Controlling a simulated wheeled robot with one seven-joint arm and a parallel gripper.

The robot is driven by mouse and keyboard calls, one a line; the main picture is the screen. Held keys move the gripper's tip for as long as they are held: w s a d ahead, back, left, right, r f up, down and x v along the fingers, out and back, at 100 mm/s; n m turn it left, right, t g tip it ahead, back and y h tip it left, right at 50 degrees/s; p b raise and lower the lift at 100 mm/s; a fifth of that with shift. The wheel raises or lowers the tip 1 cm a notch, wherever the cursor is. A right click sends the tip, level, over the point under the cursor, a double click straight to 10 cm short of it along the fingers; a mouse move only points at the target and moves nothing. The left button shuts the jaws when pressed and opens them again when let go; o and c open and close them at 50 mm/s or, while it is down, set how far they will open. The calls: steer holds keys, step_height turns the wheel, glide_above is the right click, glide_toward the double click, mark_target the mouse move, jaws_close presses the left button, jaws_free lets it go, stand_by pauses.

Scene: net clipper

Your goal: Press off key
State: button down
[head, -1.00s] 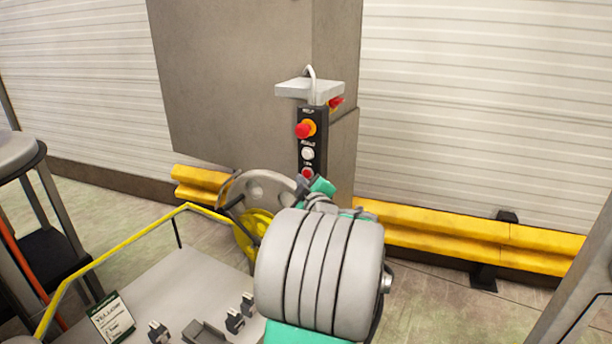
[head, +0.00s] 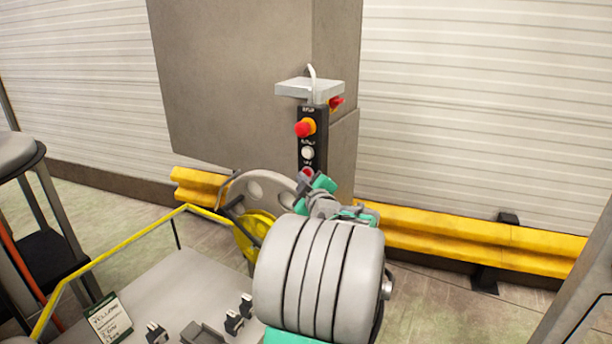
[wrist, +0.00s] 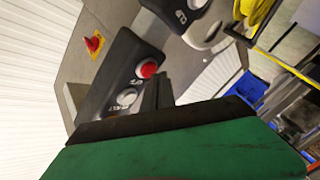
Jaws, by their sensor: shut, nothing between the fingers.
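A black control panel (head: 312,138) stands in front of the grey cabinet. It has a red mushroom button on yellow (head: 305,128) at the top, a white button (head: 307,153) in the middle and a red button (head: 307,172) low down. In the wrist view the red button (wrist: 147,69) and the white button (wrist: 127,97) show clearly. My gripper (head: 306,184) is shut and empty, just below and in front of the low red button, partly covering it. In the wrist view its dark fingers (wrist: 158,92) point toward the red button; I cannot tell whether they touch it.
A grey shelf (head: 310,88) caps the panel, with a red switch (head: 336,103) at its side. A grey wheel (head: 262,188) and yellow reel (head: 257,228) are left of my gripper. A yellow guard rail (head: 470,236) runs along the wall at right.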

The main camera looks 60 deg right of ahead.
steer(key=shift+d+b, duration=0.4)
steer(key=shift+b, duration=0.1)
stand_by(0.3)
stand_by(0.4)
steer(key=shift+a+b, duration=0.7)
steer(key=shift+a, duration=0.15)
steer(key=a+b, duration=0.1)
steer(key=a, duration=0.2)
steer(key=a+b, duration=0.1)
steer(key=a, duration=0.1)
steer(key=shift+s+b, duration=0.3)
steer(key=shift+b, duration=0.05)
